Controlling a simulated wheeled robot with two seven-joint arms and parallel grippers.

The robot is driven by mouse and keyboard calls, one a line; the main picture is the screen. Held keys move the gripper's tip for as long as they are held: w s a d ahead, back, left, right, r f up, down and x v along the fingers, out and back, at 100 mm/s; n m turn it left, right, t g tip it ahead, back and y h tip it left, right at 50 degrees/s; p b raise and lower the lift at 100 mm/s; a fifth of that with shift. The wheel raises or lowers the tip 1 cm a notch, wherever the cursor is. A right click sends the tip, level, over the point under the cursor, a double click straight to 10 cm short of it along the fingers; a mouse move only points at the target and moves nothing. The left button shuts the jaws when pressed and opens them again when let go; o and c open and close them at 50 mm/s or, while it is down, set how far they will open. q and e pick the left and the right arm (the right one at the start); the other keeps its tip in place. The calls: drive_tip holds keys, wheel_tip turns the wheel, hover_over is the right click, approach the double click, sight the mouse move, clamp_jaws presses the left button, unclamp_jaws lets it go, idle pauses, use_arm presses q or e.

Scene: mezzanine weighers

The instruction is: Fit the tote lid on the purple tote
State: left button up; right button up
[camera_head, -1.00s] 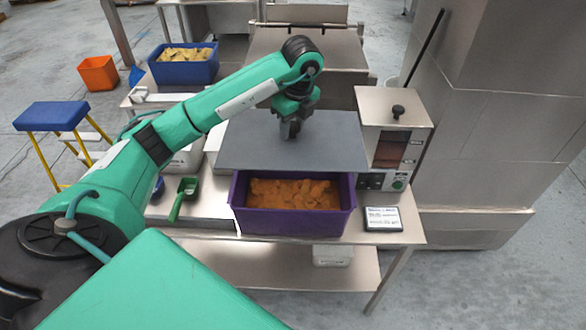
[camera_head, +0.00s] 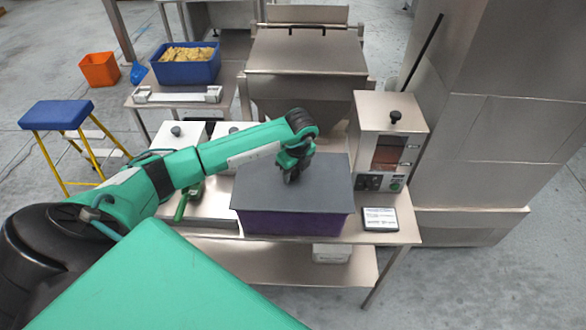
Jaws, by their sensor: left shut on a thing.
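The purple tote (camera_head: 292,223) stands on the steel table. The grey tote lid (camera_head: 320,195) covers its top, so its orange contents are hidden. The lid looks level and lined up with the tote's rim; I cannot tell whether it is fully seated. My left gripper (camera_head: 289,177) points down at the middle of the lid and is shut on it; the grip point itself is hard to see. My right gripper is not in view.
A steel machine with a black knob (camera_head: 395,115) stands right of the tote, with a small display card (camera_head: 380,219) in front. A green scoop (camera_head: 182,205) lies left. A blue tote (camera_head: 186,66), orange bin (camera_head: 99,70) and blue stool (camera_head: 56,116) stand further left.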

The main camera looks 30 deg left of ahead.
sight(297, 173)
use_arm(q)
drive_tip(key=shift+f, duration=0.1)
drive_tip(key=o, duration=1.2)
drive_tip(key=shift+r, duration=0.2)
drive_tip(key=shift+d+r+b, duration=0.1)
drive_tip(key=shift+r+b, duration=0.25)
drive_tip(key=shift+b, duration=0.05)
drive_tip(key=shift+s+d+r+b, duration=0.2)
drive_tip(key=shift+r+b, duration=0.45)
drive_tip(key=shift+r, duration=1.2)
drive_tip(key=shift+w+d+r+b, duration=0.1)
drive_tip(key=shift+d+r+b, duration=0.45)
drive_tip(key=shift+r, duration=1.3)
drive_tip(key=shift+s+d+r+b, duration=0.1)
drive_tip(key=shift+r+b, duration=0.7)
drive_tip(key=shift+r, duration=1.05)
